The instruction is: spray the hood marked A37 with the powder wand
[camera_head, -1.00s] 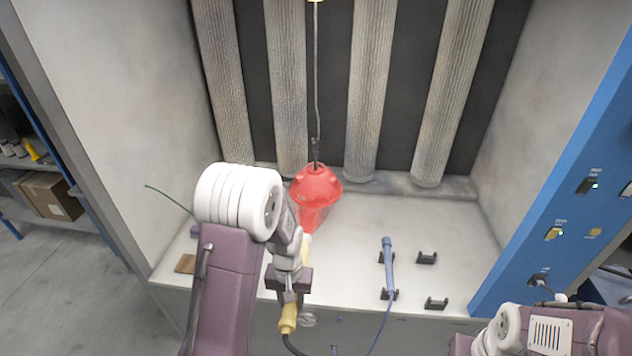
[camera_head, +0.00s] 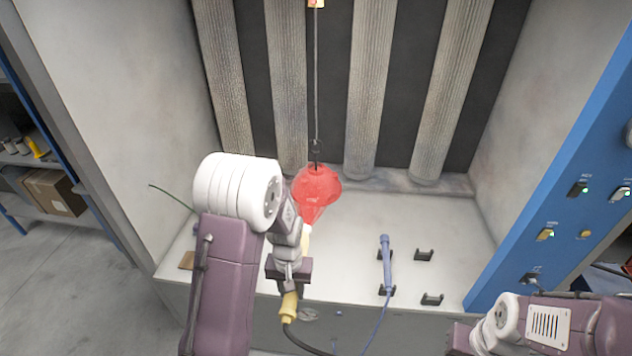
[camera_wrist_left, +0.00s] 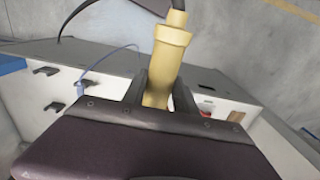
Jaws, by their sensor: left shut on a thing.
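A red hood (camera_head: 318,187) hangs on a thin line in the middle of the booth. A tag at the top of the line (camera_head: 316,3) is cut off by the frame, and I cannot read a mark on it. My left gripper (camera_head: 290,277) is shut on a yellow powder wand (camera_head: 289,307), which also shows between the fingers in the left wrist view (camera_wrist_left: 164,65). The wand's front end points up towards the hood, and my arm partly hides it. Only part of my right arm shows at the lower right; its gripper is out of the frame.
A blue wand (camera_head: 386,262) rests in black holders on the booth floor, with empty holders (camera_head: 424,254) to its right. A blue control panel (camera_head: 560,210) stands at the right. Pleated filter columns (camera_head: 370,90) line the back wall. A shelf with boxes (camera_head: 52,192) is at the left.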

